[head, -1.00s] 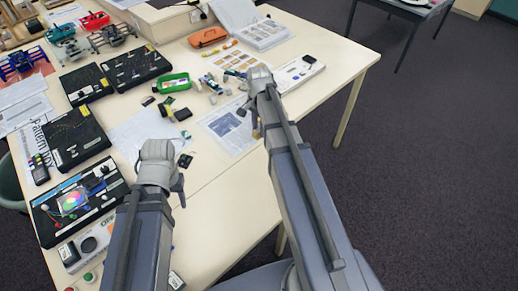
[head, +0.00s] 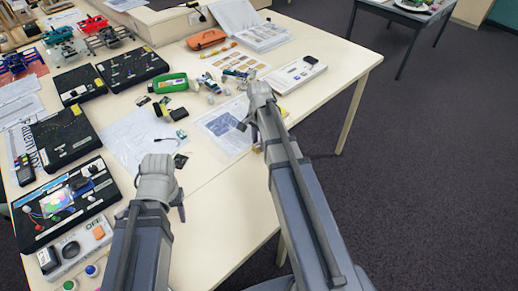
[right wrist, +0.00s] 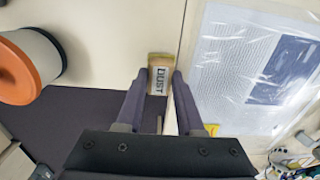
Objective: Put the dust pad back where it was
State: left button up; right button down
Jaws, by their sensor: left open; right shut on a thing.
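The dust pad (right wrist: 160,76), a small tan block with a pale label reading DUST, is between the fingertips of my right gripper (right wrist: 158,88) in the right wrist view.
The sleeved sheet (head: 222,127) lies beside my right gripper. A green case (head: 166,84), an orange pouch (head: 207,39), a white device (head: 296,74) and black circuit boards (head: 70,137) lie around. The pale table (head: 208,180) is bare between my arms.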

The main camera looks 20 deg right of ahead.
aim_at(259, 144)
pick_arm(q)
jog(key=shift+f, duration=0.75)
pick_arm(e)
jog(key=shift+f, duration=0.75)
pick_arm(q)
jog(key=shift+b, duration=0.3)
jog(key=shift+f, duration=0.2)
pick_arm(e)
jog(key=shift+f, duration=0.2)
jog(key=c, duration=0.5)
grip_release()
jog(key=shift+c, duration=0.2)
pick_arm(q)
jog(key=shift+r, duration=0.2)
pick_arm(e)
jog(key=shift+r, duration=0.2)
notch_tip(259, 144, up, 12)
jog(key=p, duration=1.2)
pick_arm(q)
notch_tip(259, 144, up, 12)
pick_arm(e)
jog(key=s+a+n, duration=0.8)
jog(key=a+n, duration=0.1)
jog(key=a, duration=0.2)
jog(key=s+a+n+h, duration=0.1)
jog(key=s+a+n, duration=0.7)
jog(key=a, duration=0.3)
jog(key=shift+s+a+n, duration=0.2)
jog(key=shift+a+n, duration=0.1)
jog(key=shift+n, duration=0.2)
